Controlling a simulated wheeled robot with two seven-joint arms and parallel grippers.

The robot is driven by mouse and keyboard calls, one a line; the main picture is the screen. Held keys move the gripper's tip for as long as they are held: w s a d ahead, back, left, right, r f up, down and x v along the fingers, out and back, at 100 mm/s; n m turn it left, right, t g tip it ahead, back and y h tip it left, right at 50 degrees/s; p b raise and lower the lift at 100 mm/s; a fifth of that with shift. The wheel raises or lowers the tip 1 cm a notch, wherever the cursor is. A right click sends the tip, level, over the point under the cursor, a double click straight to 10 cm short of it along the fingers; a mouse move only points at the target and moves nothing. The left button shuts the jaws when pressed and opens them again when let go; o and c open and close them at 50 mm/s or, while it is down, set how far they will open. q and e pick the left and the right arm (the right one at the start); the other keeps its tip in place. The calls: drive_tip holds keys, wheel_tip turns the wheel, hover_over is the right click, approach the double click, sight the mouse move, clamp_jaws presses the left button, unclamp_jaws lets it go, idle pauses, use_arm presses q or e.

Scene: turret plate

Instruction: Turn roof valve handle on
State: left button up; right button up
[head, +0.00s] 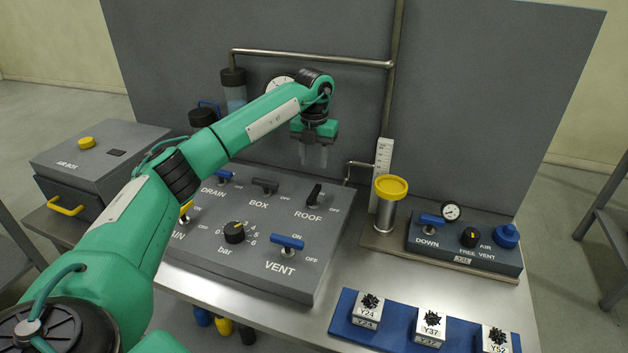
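The roof valve handle (314,194) is a small black bar on the grey sloped control panel (205,258), above the label ROOF. It points mostly away from me, tilted slightly right, and the word OFF is to its right. No ON label shows by it. My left gripper (313,158) hangs fingers down above and behind the handle in the picture, apart from it. Its two pale fingers are spread with nothing between them. My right gripper is not in view.
A dark box handle (265,185) and blue vent handle (288,242) are close by on the panel. A yellow-topped cylinder (391,188) stands to the right, before a pipe (390,95). A blue rack (391,338) with labelled blocks lies at front right. A grey board rises behind.

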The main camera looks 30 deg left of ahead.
use_arm(q)
wheel_tip(320, 180, up, 4)
drive_tip(key=shift+f, duration=0.2)
idle(0.5)
